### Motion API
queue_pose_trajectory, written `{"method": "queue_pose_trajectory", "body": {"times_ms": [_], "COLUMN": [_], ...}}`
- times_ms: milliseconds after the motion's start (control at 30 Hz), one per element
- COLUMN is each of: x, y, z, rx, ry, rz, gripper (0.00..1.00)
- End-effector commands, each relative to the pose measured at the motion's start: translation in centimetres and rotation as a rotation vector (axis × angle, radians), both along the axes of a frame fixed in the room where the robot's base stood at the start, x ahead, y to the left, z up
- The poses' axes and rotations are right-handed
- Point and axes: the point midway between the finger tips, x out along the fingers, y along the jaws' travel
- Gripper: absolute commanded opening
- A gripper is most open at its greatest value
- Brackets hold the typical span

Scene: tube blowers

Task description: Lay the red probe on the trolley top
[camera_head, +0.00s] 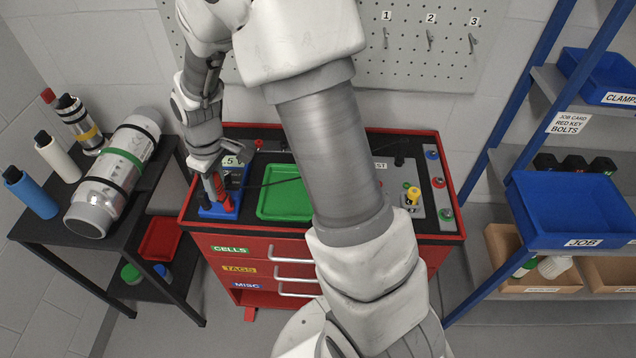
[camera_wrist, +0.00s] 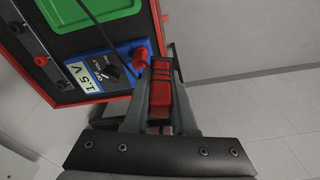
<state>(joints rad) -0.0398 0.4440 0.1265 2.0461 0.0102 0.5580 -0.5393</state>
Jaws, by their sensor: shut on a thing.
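My gripper (camera_head: 208,172) points down at the left end of the red trolley, above a blue meter. It is shut on the red probe (camera_wrist: 160,97), which shows between the fingers in the wrist view. The blue meter (camera_wrist: 113,66) has a dial, a 1.5 V label and a red plug (camera_wrist: 141,57) close beside the held probe. The trolley top (camera_head: 290,231) is dark with a red rim. The probe's tip is hard to make out, so I cannot tell whether it touches anything.
A green tray (camera_head: 278,203) lies on the trolley top right of the meter, with a dark cable across it. A grey panel with a yellow knob (camera_head: 413,194) is at the right. A side table with cylinders (camera_head: 118,170) stands left, blue-framed shelves with a blue bin (camera_head: 570,205) right.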

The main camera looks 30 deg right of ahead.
Motion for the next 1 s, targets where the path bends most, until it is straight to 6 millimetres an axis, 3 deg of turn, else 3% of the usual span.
{"method": "queue_pose_trajectory", "body": {"times_ms": [100, 500, 700, 1000], "x": [0.9, 1.4, 1.0, 0.9], "y": [-3.5, -13.5, -16.4, -17.1], "z": [-0.8, -0.7, -0.5, -0.5], "rx": [0.001, 0.003, 0.004, 0.005], "ry": [-0.001, -0.003, -0.008, -0.007], "rz": [0.045, 0.22, 0.276, 0.303], "gripper": [0.0, 0.0, 0.0, 0.0]}}
